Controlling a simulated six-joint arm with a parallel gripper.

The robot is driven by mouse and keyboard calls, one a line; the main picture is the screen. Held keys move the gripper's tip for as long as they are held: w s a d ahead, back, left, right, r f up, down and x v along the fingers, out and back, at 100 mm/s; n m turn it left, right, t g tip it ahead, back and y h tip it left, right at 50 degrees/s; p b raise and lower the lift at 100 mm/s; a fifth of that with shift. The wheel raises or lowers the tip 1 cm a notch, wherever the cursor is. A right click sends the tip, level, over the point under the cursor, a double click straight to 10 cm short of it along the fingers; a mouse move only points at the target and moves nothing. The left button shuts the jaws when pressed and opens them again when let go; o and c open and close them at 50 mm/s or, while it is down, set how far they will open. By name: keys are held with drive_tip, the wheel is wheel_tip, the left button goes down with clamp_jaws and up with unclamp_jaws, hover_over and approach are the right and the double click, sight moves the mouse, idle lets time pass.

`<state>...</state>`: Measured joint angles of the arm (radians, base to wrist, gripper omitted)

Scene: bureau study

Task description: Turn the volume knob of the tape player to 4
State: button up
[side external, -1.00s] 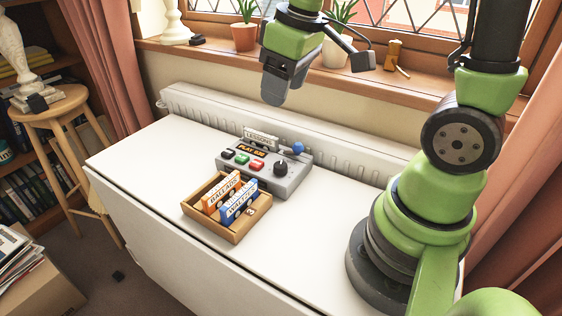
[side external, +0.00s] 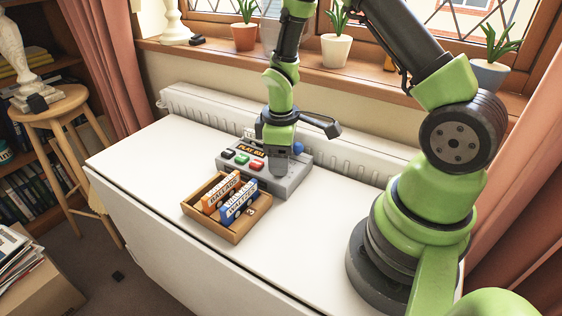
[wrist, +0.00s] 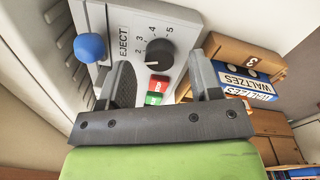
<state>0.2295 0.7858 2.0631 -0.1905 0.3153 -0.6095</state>
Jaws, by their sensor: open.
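The grey tape player (side external: 297,180) sits on the white table; its panel (wrist: 123,17) also shows in the wrist view. Its dark round volume knob (wrist: 159,52) has the numbers 2 to 5 legible around it; I cannot clearly read its pointer setting. My gripper (side external: 280,172) is low over the player's right part and hides the knob in the side view. In the wrist view my gripper (wrist: 162,62) is open, with one finger on each side of the knob in the picture. I cannot tell whether either finger touches it.
A blue ball lever (wrist: 90,47) stands beside the knob, near the EJECT label. Red (side external: 258,165) and green (side external: 242,159) buttons lie left of the gripper. A wooden tray (side external: 228,238) with orange and blue tapes stands in front. A radiator (side external: 350,146) runs behind.

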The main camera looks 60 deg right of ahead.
drive_tip(key=shift+f, duration=0.95)
drive_tip(key=c, duration=0.9)
drive_tip(key=shift+c, duration=0.2)
